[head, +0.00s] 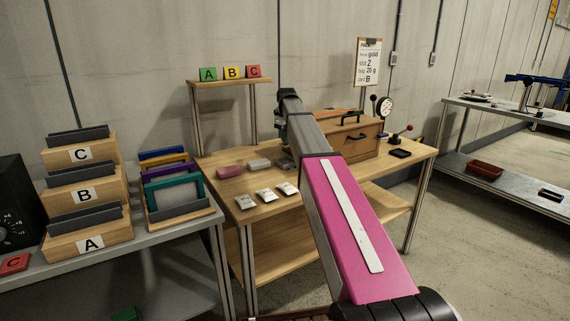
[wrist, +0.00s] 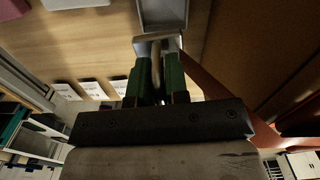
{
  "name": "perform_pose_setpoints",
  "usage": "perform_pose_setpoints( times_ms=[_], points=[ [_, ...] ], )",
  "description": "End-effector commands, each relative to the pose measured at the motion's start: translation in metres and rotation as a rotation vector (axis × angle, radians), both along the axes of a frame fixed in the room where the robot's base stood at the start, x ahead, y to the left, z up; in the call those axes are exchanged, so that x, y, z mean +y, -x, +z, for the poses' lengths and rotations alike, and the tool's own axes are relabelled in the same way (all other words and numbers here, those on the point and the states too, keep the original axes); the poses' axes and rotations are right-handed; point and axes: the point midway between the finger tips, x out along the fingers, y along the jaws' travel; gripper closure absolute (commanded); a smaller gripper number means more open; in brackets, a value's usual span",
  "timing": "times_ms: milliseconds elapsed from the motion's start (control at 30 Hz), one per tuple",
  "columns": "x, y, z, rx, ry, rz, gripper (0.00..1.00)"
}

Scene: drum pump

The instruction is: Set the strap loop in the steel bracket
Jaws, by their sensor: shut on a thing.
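My gripper (wrist: 158,62) shows in the wrist view, its two green fingers closed around a slim tan piece that looks like the strap loop (wrist: 156,66). The tan piece runs between the fingers toward a light grey metal part (wrist: 141,46), which looks like the steel bracket, at the fingertips. A grey box-like part (wrist: 164,11) lies just beyond it. I cannot tell whether the loop is in the bracket or only in front of it. In the head view my arm hides most of the gripper, which is over the wooden bench (head: 232,188), left of the wooden box.
The wooden box (head: 350,137) with a dark handle stands close right of my arm. A pink block (head: 230,170), a grey block (head: 259,164) and several white packets (head: 266,198) lie left of it.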

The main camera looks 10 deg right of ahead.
Motion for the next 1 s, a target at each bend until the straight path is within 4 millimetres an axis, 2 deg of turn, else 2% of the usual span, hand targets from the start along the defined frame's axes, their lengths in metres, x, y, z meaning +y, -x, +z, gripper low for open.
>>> perform_pose_setpoints(
  times_ms=[133, 267, 533, 1000],
  points=[
    [0.000, -0.010, 0.003, 0.000, 0.000, -0.086, 1.00],
    [0.000, -0.011, -0.004, 0.002, 0.000, -0.107, 1.00],
    [0.000, -0.010, -0.048, 0.002, 0.000, -0.106, 1.00],
    [0.000, -0.010, -0.096, 0.001, 0.000, -0.105, 1.00]
  ],
)
